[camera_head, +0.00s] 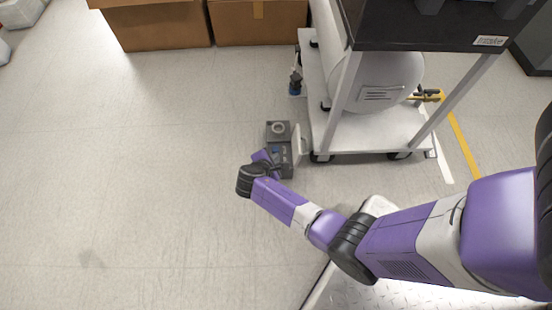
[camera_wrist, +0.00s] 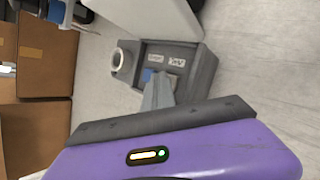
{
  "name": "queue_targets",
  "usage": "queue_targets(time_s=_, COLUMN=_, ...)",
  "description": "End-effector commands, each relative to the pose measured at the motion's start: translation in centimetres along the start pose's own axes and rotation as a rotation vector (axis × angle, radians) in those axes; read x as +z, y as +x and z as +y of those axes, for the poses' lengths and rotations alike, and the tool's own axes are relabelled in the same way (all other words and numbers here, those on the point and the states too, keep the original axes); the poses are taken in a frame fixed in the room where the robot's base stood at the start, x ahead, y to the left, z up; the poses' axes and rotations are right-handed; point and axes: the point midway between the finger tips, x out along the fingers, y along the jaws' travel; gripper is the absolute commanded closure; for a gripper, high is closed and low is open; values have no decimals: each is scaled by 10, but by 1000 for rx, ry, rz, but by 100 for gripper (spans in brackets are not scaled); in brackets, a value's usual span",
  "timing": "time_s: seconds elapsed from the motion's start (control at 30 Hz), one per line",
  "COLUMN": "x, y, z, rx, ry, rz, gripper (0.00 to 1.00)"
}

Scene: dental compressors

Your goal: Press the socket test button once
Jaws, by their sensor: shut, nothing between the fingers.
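A small dark grey socket box (camera_head: 279,129) stands on the floor beside the white cart. A pale flap or cover (camera_head: 297,141) stands at its right side in the head view. In the wrist view, the box (camera_wrist: 203,73) has a round light-rimmed socket (camera_wrist: 118,60) at its left end and a recessed panel with two small white labels (camera_wrist: 154,57). A blue part (camera_wrist: 148,74), perhaps the button, shows beside my fingers. My gripper (camera_wrist: 158,90) is shut and empty, its fingertips over the panel. They partly hide it, and I cannot tell whether they touch.
The white wheeled cart (camera_head: 375,139) carries a pale tank (camera_head: 385,75) close to the right of the box. Cardboard boxes (camera_head: 160,28) stand at the back. Open floor (camera_head: 120,160) lies to the left.

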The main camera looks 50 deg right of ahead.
Motion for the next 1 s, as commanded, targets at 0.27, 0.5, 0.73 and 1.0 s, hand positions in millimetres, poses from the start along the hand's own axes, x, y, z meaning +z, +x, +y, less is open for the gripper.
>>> queue_targets(time_s=0.27, x=8, y=-11, z=7, rx=-1, ry=0, rz=-1, gripper=100)
queue_targets(time_s=0.5, x=8, y=-10, z=7, rx=-1, ry=0, rz=0, gripper=100)
queue_targets(time_s=0.73, x=10, y=-14, z=10, rx=0, ry=0, rz=0, gripper=100)
queue_targets(time_s=1.0, x=23, y=-31, z=22, rx=0, ry=0, rz=0, gripper=100)
